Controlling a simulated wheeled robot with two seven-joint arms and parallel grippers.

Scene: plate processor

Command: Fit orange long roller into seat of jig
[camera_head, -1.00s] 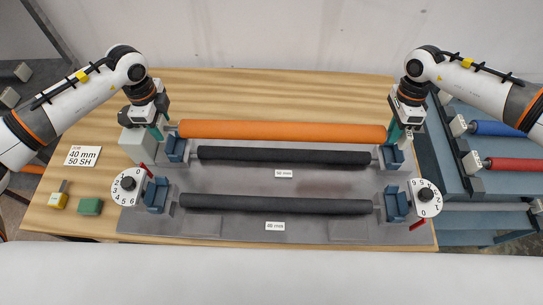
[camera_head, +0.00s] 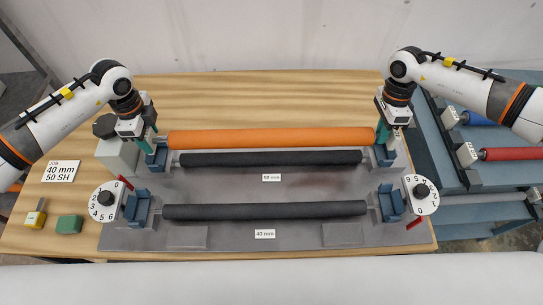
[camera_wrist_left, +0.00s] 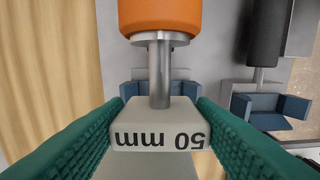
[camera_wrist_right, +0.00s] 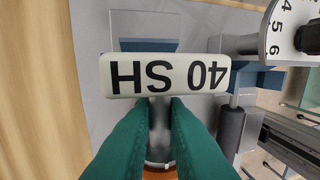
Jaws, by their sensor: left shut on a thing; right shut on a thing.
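The long orange roller (camera_head: 270,138) lies level behind the rear black roller, one end at each rear blue seat of the jig. My left gripper (camera_head: 150,143) is shut at its left end; in the left wrist view the green fingers flank a white end block (camera_wrist_left: 158,125) marked "50 mm". The steel shaft (camera_wrist_left: 159,75) passes above a blue seat (camera_wrist_left: 130,87). My right gripper (camera_head: 382,133) is shut on the right shaft (camera_wrist_right: 159,120), beside a tag (camera_wrist_right: 165,75) marked "40 SH". The rear seats are at left (camera_head: 156,160) and right (camera_head: 386,156). I cannot tell whether the shafts touch them.
The rear black roller (camera_head: 270,158) and front black roller (camera_head: 265,210) sit on the grey jig plate (camera_head: 290,185). Numbered dials (camera_head: 107,201) (camera_head: 421,195) flank the front seats. A job card (camera_head: 61,171) reads 40 mm, 50 SH. A blue rack (camera_head: 480,180) stands right.

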